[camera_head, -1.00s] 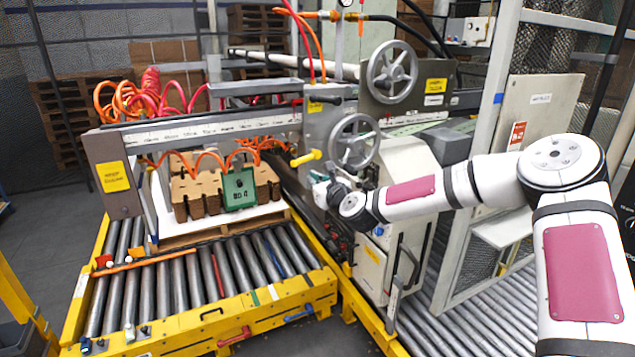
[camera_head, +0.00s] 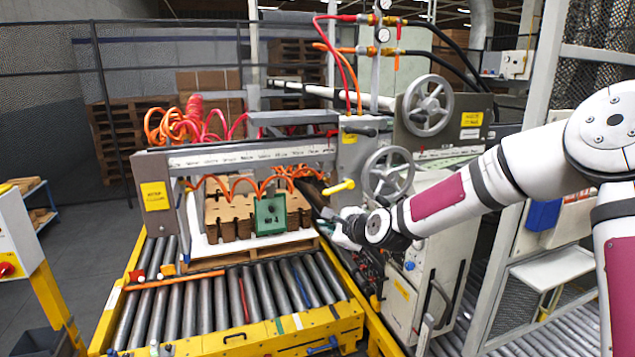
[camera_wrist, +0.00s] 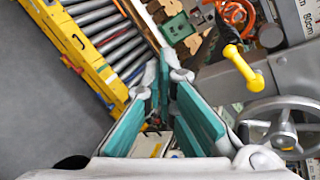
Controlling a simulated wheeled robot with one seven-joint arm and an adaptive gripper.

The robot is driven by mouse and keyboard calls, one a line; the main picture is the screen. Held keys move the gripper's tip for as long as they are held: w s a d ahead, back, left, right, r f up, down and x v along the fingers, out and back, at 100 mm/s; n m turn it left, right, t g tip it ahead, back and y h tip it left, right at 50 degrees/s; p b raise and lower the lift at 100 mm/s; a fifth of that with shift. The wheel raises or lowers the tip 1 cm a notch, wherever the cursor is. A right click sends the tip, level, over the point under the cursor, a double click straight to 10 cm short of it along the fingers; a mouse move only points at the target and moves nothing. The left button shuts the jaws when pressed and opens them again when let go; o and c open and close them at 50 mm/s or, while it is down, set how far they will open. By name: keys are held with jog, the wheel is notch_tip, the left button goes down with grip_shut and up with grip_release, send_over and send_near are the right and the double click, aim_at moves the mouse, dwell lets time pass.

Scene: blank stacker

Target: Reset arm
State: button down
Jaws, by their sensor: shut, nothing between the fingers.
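My gripper (camera_wrist: 163,75) shows in the wrist view with its two teal-padded fingers meeting at the tips. It is shut and holds nothing. In the head view my gripper (camera_head: 330,216) is small and partly hidden by the wrist. It is in front of the stacker, just below the yellow handle (camera_head: 338,187) and left of the lower handwheel (camera_head: 388,174). In the wrist view the yellow handle (camera_wrist: 241,66) is to the right of the fingers, apart from them, with the handwheel (camera_wrist: 285,128) at lower right.
A yellow-framed roller conveyor (camera_head: 285,341) runs in front of the stacker. Brown blanks (camera_head: 228,221) and a green plate (camera_head: 270,214) stand under the crossbar (camera_head: 250,157). A mesh fence post (camera_head: 537,90) stands on the right. Grey floor (camera_head: 80,235) on the left is open.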

jog(key=s+d+r+n+g+h, duration=0.2)
jog(key=s+d+n, duration=0.3)
jog(key=s, duration=0.9)
jog(key=s+d+r+n+g+h+b, duration=0.1)
jog(key=s+d+r+n, duration=0.4)
jog(key=s, duration=0.9)
jog(key=s+d+r+n+g+h, duration=0.2)
jog(key=s+d+n, duration=0.3)
jog(key=s+n, duration=0.5)
jog(key=s+r+h, duration=0.1)
jog(key=s, duration=0.3)
jog(key=shift+s+d+r+g+b, duration=0.2)
jog(key=shift+d+r+g+b, duration=0.1)
jog(key=shift+d+g, duration=0.1)
